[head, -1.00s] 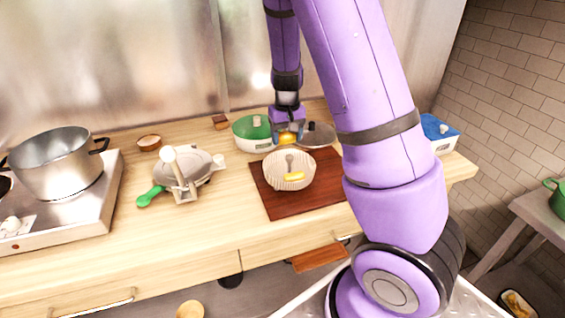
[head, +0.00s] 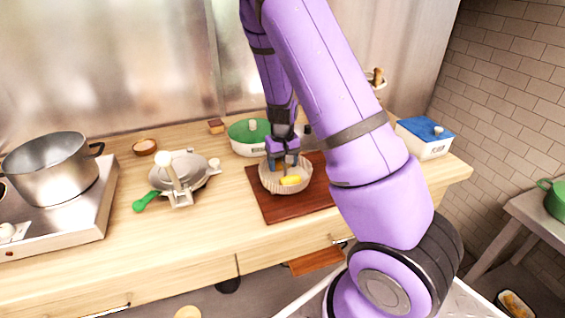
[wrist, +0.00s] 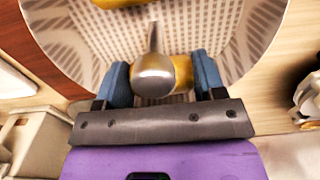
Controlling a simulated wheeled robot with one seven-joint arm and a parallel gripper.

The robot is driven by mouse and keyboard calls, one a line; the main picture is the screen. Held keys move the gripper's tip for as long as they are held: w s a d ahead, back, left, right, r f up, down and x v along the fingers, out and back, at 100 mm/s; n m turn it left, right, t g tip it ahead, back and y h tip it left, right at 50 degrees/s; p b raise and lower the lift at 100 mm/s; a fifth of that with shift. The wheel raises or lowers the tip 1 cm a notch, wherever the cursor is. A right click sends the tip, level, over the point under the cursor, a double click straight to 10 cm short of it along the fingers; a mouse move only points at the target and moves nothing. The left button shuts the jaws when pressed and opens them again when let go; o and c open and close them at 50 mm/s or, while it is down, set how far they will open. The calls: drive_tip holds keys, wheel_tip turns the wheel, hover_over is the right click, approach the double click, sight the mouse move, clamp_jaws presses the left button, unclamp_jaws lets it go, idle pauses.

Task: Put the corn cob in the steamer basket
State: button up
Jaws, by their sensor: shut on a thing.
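The steamer basket (head: 265,182) is a pale ribbed round bowl on a dark red-brown board (head: 312,200). It also fills much of the wrist view (wrist: 215,30). My gripper (head: 284,166) reaches down into the basket. In the wrist view its blue fingers (wrist: 164,85) are shut on a yellow corn cob (wrist: 182,72), partly hidden behind a rounded metal knob on a stem (wrist: 153,75). Another yellow piece (head: 290,181) lies in the basket, and its edge shows at the top of the wrist view (wrist: 115,3). Whether the held cob touches the basket floor is unclear.
A grey appliance with a green handle (head: 180,172) is to the left, then a steel pot (head: 55,168) on a hob. A blue-lidded white box (head: 426,138) stands at the right. Bare counter lies left of the board.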

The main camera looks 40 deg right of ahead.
drive_tip(key=o, duration=1)
drive_tip(key=shift+f, duration=0.1)
drive_tip(key=s+a+r+t+y, duration=0.1)
drive_tip(key=s+a+r, duration=0.1)
drive_tip(key=r, duration=0.8)
drive_tip(key=s+a+r, duration=0.2)
drive_tip(key=r, duration=0.8)
drive_tip(key=s+a+r+n+t, duration=0.1)
drive_tip(key=s+a+r, duration=0.2)
drive_tip(key=s, duration=0.4)
drive_tip(key=s+a+r+n+t, duration=0.1)
drive_tip(key=s+a+r, duration=0.2)
drive_tip(key=s+r, duration=0.3)
drive_tip(key=s+a+r+n+t+h, duration=0.1)
drive_tip(key=s+a+r+t, duration=0.1)
drive_tip(key=s, duration=0.7)
wheel_tip(320, 180, up, 3)
drive_tip(key=shift+s+a+f, duration=0.1)
drive_tip(key=shift+s+a, duration=0.15)
drive_tip(key=shift+a, duration=0.3)
